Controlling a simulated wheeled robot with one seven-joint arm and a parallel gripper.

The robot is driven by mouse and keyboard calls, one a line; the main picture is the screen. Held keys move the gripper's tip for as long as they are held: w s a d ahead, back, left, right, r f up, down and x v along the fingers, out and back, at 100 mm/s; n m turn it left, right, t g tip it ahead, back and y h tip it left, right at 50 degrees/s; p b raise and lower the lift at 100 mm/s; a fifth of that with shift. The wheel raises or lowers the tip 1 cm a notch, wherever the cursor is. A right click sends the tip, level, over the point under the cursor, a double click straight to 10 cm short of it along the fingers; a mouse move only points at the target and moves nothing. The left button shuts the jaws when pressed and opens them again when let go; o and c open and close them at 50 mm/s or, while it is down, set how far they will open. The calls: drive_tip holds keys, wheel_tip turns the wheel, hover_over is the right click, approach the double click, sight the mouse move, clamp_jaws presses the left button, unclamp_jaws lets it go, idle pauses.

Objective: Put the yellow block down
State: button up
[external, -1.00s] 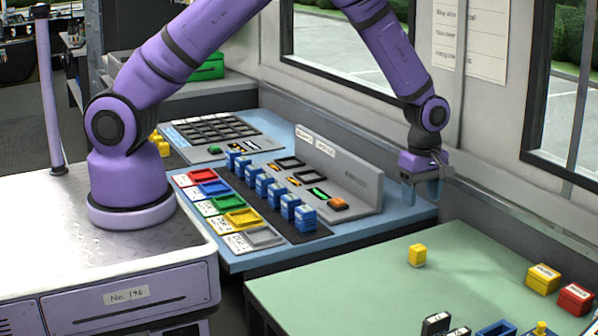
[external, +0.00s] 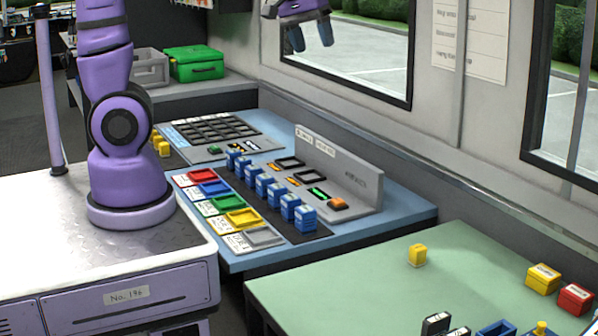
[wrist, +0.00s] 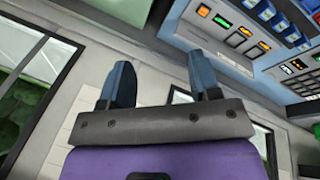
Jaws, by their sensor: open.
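A yellow block (external: 417,255) stands alone on the green table (external: 370,285) at the right of the external view. My gripper (external: 310,38) is high up in front of the window, far to the left of the block and well above the tables. Its two blue fingers are apart with nothing between them. In the wrist view my gripper (wrist: 162,85) also shows open and empty. The yellow block is not in the wrist view.
A blue console (external: 400,222) with coloured trays, a row of blue blocks and an upright grey panel (external: 340,172) lies between my base and the green table. Yellow (external: 543,279) and red (external: 575,299) boxes stand at the table's right. Bare green surface surrounds the block.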

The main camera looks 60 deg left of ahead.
drive_tip(key=s+a+r+m+t+y, duration=0.1)
drive_tip(key=s+a+r+m, duration=0.1)
drive_tip(key=s, duration=0.7)
drive_tip(key=s+a+r+m+t, duration=0.1)
drive_tip(key=s+a+r+m, duration=0.1)
drive_tip(key=s+a+m, duration=0.3)
drive_tip(key=s, duration=0.4)
drive_tip(key=shift+s+y, duration=0.25)
drive_tip(key=shift+y, duration=0.15)
drive_tip(key=shift+o, duration=0.4)
